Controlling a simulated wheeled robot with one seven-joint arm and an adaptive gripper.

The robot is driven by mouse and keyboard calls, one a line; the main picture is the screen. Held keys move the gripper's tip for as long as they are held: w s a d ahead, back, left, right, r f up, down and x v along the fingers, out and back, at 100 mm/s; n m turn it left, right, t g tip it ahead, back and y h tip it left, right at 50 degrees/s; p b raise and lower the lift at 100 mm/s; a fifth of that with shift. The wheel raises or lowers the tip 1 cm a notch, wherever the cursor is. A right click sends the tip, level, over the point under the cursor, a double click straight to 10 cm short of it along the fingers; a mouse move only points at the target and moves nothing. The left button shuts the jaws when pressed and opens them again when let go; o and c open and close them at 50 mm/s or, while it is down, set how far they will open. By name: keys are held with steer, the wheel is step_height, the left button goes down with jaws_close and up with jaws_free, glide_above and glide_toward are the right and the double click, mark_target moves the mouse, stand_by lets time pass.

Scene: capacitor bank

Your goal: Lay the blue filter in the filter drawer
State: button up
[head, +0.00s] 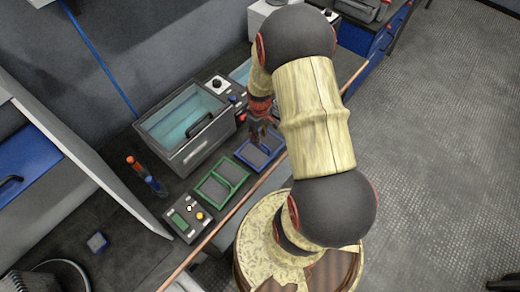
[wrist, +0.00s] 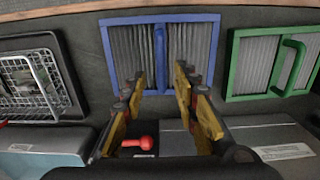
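The blue filter (wrist: 129,48), a flat blue square frame with grey pleats and a blue middle bar handle, lies on the dark bench top. In the head view the blue filter (head: 256,157) is just below my gripper (head: 262,136), which partly covers its upper side. In the wrist view my gripper (wrist: 160,75) is open and empty, its two yellow and black fingers on either side of the line of the handle. I cannot tell whether the fingertips are level with the handle. I cannot surely tell which thing is the filter drawer.
A green filter (head: 208,182) lies beside the blue one. A grey open box with a teal inside (head: 190,118) stands behind them. A control box (head: 187,217) is nearer the bench's front corner. A wire basket (wrist: 32,78) shows at the wrist view's left.

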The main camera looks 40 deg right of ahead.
mark_target(261, 147)
steer(key=f, duration=0.1)
steer(key=f+b, duration=0.1)
steer(key=f, duration=0.3)
steer(key=shift+s+a+f, duration=0.1)
steer(key=shift+s+f, duration=0.05)
steer(key=shift+s, duration=0.2)
steer(key=c, duration=0.4)
steer(key=c, duration=0.3)
jaws_close()
